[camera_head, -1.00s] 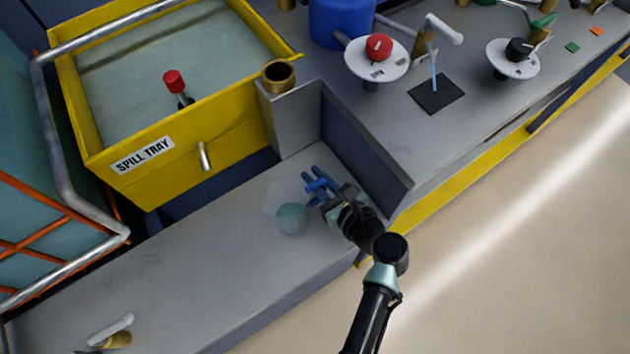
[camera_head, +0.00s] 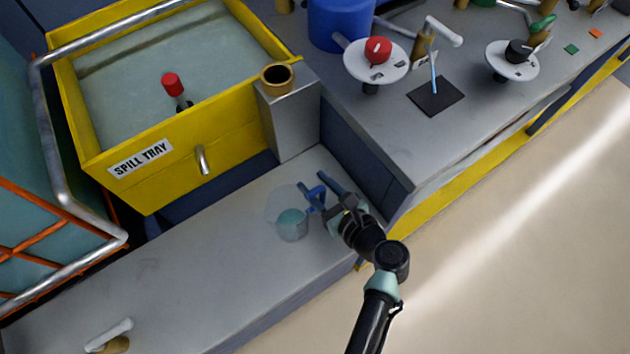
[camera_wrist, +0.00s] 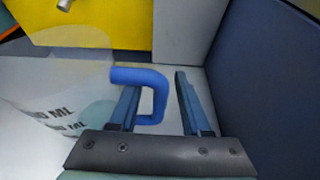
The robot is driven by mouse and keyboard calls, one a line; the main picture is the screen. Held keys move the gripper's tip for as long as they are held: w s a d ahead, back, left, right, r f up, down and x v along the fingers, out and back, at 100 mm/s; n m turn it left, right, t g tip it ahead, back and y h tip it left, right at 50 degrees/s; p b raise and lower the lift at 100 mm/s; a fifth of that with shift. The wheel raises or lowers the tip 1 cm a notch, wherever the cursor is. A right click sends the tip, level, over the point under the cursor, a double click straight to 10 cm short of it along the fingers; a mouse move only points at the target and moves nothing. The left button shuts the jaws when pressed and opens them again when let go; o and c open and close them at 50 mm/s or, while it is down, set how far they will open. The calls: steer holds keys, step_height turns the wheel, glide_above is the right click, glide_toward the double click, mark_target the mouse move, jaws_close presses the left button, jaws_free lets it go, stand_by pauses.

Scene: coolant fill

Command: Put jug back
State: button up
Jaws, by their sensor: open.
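The jug (camera_head: 291,222) is clear, with pale teal liquid in its lower part, and stands on the lower grey ledge. Its blue handle (camera_head: 316,196) faces right, toward my gripper (camera_head: 330,192). In the wrist view the jug's clear wall with printed markings (camera_wrist: 50,105) fills the left side, and the blue handle (camera_wrist: 158,95) shows between and beyond my fingers. My gripper (camera_wrist: 158,98) is open, its left finger by the handle and its right finger apart from it. Whether the left finger touches the handle is unclear.
The yellow spill tray (camera_head: 185,150) stands behind the ledge (camera_head: 190,255). A grey block with a brass-rimmed opening (camera_head: 278,76) and the dark side wall of the raised counter (camera_head: 360,150) bound the space right of the jug.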

steer(key=p+v, duration=0.2)
steer(key=v, duration=0.9)
steer(key=shift+s, duration=0.2)
steer(key=shift+d+r, duration=0.1)
